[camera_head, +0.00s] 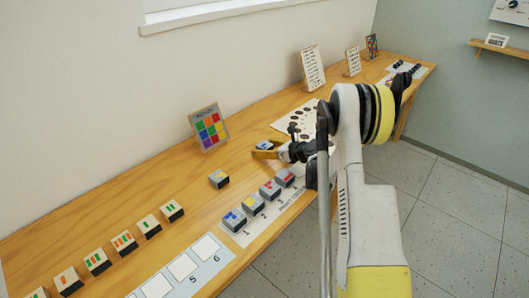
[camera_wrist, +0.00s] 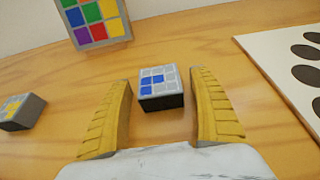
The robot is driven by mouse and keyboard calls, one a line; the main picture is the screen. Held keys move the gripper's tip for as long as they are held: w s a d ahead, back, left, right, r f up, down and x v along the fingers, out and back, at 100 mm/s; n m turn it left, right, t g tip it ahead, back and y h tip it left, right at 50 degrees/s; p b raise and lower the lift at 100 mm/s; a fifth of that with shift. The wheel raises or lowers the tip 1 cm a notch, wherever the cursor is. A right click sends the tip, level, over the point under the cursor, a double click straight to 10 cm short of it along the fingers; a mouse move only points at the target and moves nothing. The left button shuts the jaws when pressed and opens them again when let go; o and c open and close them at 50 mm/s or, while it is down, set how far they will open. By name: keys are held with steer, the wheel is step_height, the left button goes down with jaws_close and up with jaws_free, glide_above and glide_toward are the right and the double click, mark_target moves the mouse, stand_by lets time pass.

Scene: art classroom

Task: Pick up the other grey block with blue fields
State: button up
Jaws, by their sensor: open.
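A grey block with blue fields on its top (camera_wrist: 160,87) lies on the wooden table. In the wrist view it sits between and just beyond the tips of my open gripper (camera_wrist: 162,92), with no finger touching it. Another grey block with blue fields (camera_head: 234,220) sits on the numbered strip at the front, leftmost of the blocks there.
A grey block with yellow fields (camera_head: 219,179) lies left of my gripper. A coloured grid card (camera_head: 209,128) stands at the wall. The numbered strip (camera_head: 217,251) holds more grey blocks. Several white-topped blocks (camera_head: 124,243) stand at left. A dotted sheet (camera_wrist: 293,62) lies at right.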

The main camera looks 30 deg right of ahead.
steer(key=shift+r, duration=0.1)
steer(key=c, duration=1.3)
